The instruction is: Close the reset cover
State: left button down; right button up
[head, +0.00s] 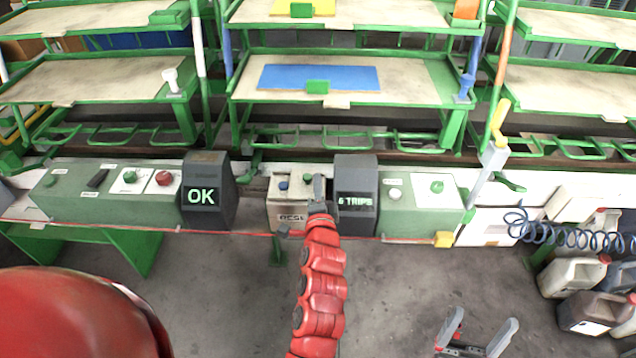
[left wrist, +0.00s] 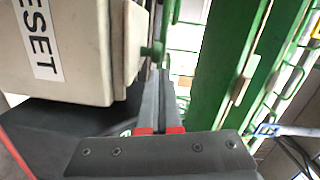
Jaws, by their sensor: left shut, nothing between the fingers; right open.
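The beige reset box (head: 286,212) stands on the bench between two dark display housings. Its front label reads "RESE" in the head view, partly hidden by my left gripper. My left gripper (head: 319,187) is shut and empty at the box's right side. Its fingers (left wrist: 161,75) point past a green knob (left wrist: 153,50). My right gripper (head: 480,335) is open and empty, low at right.
The left display (head: 208,195) reads "OK"; the right display (head: 355,195) reads "6 TRIPS", close beside my left gripper. Green control panels (head: 120,195) flank them. Green shelves (head: 340,95) stand behind. Canisters (head: 590,300) stand at lower right. The floor ahead is mostly clear.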

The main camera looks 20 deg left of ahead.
aim_at(294, 192)
pick_arm(q)
jog(key=shift+a, duration=0.1)
jog(key=shift+s+a+r+p, duration=0.15)
jog(key=shift+a+p, duration=0.2)
jog(key=shift+p, duration=0.1)
jog(key=a+p, duration=0.1)
jog(key=a, duration=0.1)
jog(key=s+a+p, duration=0.1)
jog(key=a, duration=0.2)
jog(key=shift+s, duration=0.2)
jog(key=shift+s+f, duration=0.15)
jog(key=shift+f, duration=0.1)
